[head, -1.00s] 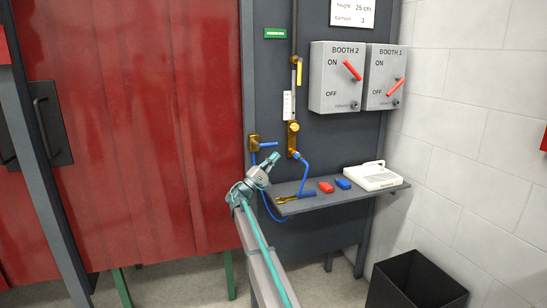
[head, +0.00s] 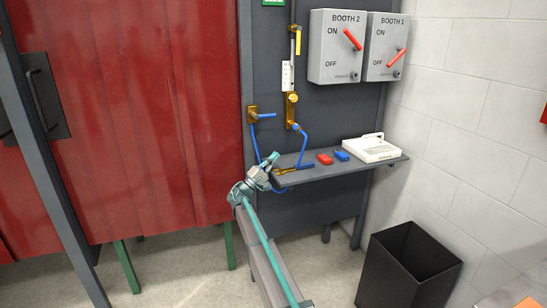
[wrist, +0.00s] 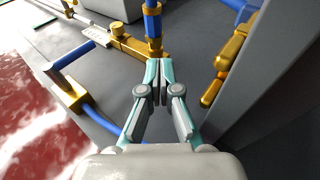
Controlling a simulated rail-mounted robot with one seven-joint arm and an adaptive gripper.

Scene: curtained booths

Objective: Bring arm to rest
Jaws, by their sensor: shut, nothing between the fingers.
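My gripper (head: 272,160) is at the left end of the grey shelf (head: 345,168) in the head view, in front of the dark panel. In the wrist view its two teal fingertips (wrist: 157,80) are together with nothing held between them. Beyond them, the wrist view shows a blue hose on a brass fitting (wrist: 153,47). A brass valve with a blue handle (wrist: 73,70) is to the left there. My arm runs down from the gripper to the bottom of the head view.
Red curtains (head: 140,120) fill the left. Two switch boxes (head: 336,50) hang above. A black bin (head: 405,270) stands below right.

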